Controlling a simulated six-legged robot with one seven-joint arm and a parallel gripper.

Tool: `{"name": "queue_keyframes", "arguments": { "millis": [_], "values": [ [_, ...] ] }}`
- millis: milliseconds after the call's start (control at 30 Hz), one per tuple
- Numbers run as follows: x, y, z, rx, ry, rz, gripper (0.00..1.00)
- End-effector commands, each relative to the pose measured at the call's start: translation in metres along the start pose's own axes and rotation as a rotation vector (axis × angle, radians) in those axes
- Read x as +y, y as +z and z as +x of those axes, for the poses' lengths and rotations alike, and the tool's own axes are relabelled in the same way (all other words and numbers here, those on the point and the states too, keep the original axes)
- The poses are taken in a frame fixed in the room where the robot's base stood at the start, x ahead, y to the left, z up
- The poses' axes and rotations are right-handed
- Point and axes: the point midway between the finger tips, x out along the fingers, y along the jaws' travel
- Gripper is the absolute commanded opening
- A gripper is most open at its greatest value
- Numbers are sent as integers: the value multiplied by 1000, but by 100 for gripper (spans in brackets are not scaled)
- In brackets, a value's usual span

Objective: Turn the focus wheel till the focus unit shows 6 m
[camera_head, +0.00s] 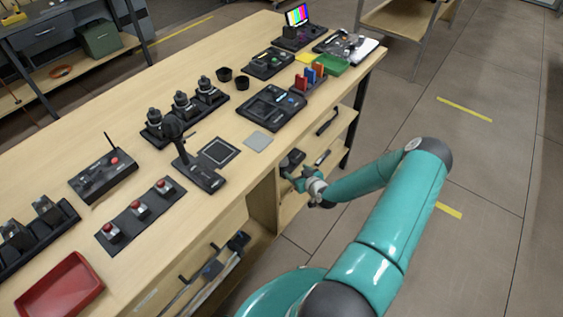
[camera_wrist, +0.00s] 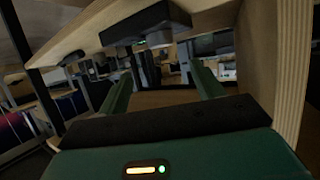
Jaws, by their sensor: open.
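My gripper (camera_head: 289,173) is at the front edge of the bench, just below the top. In the wrist view its two green fingers (camera_wrist: 160,72) stand apart with nothing between them. A dark unit with a round knob (camera_wrist: 159,39) shows above and ahead of the fingers, apart from them; I cannot tell if this is the focus wheel. On the bench, a black console with a grey screen (camera_head: 219,151) and a black panel with a display (camera_head: 268,106) lie near the front edge. No readout is legible, so I cannot tell which is the focus unit or its distance.
The wrist view shows wooden panels close around the fingers. Floor to the right is clear.

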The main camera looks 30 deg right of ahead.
Motion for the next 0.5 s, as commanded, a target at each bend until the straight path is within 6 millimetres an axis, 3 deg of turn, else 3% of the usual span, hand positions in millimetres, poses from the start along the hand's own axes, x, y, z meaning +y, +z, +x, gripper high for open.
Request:
{"name": "queue_keyframes", "arguments": {
  "millis": [500],
  "values": [
    [-5,0,99,0,-4,0,67]
  ]
}}
